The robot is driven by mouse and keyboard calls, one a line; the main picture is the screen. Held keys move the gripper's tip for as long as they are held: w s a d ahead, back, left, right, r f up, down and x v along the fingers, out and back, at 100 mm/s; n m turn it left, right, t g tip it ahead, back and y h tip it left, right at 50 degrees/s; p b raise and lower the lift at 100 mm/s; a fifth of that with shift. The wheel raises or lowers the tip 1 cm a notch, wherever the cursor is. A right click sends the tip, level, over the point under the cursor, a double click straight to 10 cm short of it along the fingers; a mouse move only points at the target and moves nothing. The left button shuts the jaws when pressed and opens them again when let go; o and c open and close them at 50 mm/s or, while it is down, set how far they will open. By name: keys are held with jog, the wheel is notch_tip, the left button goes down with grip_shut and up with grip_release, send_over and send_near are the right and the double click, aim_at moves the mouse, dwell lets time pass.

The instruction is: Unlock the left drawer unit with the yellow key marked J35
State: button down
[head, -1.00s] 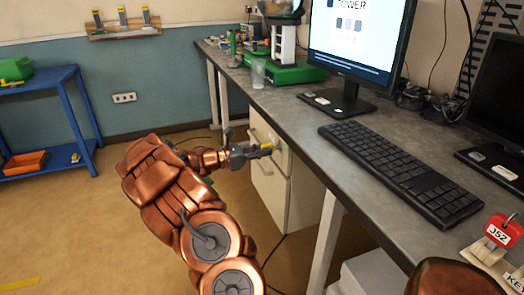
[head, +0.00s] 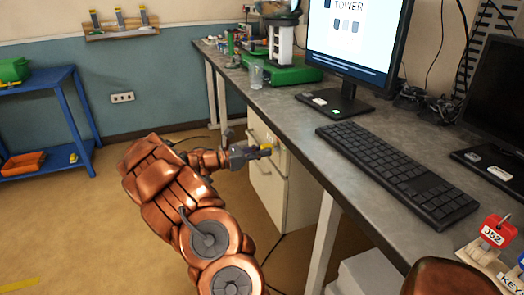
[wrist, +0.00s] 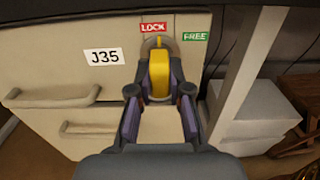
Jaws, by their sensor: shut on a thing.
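The yellow key (wrist: 159,75) is upright between the fingertips of my gripper (wrist: 159,92), which is shut on it. The key is in front of the round metal lock (wrist: 150,43) of the cream drawer unit (wrist: 50,60) marked J35. It lines up with the lock, but its tip is hidden, so I cannot tell how deep it sits. A red LOCK label (wrist: 153,27) is above the lock and a green FREE label (wrist: 195,36) is to its right. In the head view, my gripper (head: 262,151) is at the drawer unit (head: 268,190) under the desk.
The grey desk (head: 290,110) overhangs the unit, with a keyboard (head: 395,175) and monitor (head: 355,45) on top. A red key tag J52 (head: 495,231) stands at the desk's right. White boxes (wrist: 260,110) lie right of the unit.

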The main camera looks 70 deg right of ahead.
jog(key=shift+f+m+b, duration=0.1)
jog(key=shift+m+b, duration=0.9)
jog(key=shift+b, duration=0.55)
jog(key=shift+m+b, duration=0.7)
jog(key=shift+b, duration=0.15)
jog(key=shift+m+b, duration=1.5)
jog(key=shift+b, duration=0.7)
jog(key=shift+s+m+b, duration=0.1)
jog(key=shift+m+b, duration=1.9)
jog(key=shift+b, duration=0.6)
